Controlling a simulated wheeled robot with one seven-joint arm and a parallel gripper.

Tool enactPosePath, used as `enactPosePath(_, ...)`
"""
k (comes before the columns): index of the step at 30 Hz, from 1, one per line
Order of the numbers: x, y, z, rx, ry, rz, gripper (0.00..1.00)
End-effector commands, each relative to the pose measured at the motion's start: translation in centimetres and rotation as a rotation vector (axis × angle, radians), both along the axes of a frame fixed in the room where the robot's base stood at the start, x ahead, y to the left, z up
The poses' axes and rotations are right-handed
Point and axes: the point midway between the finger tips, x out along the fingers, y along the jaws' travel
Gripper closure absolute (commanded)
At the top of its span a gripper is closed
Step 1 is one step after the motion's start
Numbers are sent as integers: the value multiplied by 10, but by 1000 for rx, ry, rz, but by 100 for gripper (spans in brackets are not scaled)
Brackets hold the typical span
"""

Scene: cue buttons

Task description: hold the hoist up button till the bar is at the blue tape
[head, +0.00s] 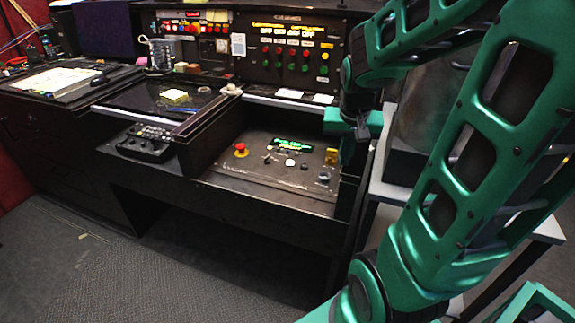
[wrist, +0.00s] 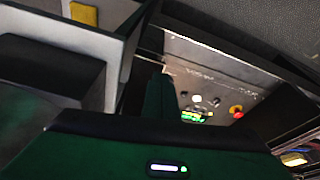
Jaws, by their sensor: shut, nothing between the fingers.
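A low control panel (head: 255,172) in the desk carries a red mushroom button on a yellow base (head: 241,150), a white button (head: 290,163), a grey knob (head: 324,177) and a lit green and yellow display (head: 292,144). I cannot read which control is hoist up, and I cannot make out the bar or the blue tape. My gripper (head: 349,158) is shut and empty, pointing down at the panel's right end, apart from the buttons. In the wrist view the gripper (wrist: 160,85) shows dark green, with the white button (wrist: 197,98) and red button (wrist: 236,112) beyond it.
An upright panel (head: 345,50) with rows of red and green buttons stands behind. A black keypad box (head: 146,143) sits at left of the recess. A grey-legged table (head: 380,165) stands close at right of my gripper. The carpet (head: 150,260) in front is clear.

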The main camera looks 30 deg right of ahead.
Motion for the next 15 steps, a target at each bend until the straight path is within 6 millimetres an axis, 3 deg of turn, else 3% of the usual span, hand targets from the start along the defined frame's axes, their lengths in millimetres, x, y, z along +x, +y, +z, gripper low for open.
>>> enactPosePath(1, 25, -6, -8, -11, -31, -17, 100)
enactPosePath(6, 110, -20, -31, -31, -185, -80, 100)
enactPosePath(12, 202, -26, -65, 6, -377, -155, 100)
enactPosePath(15, 239, -25, -80, 40, -465, -192, 100)
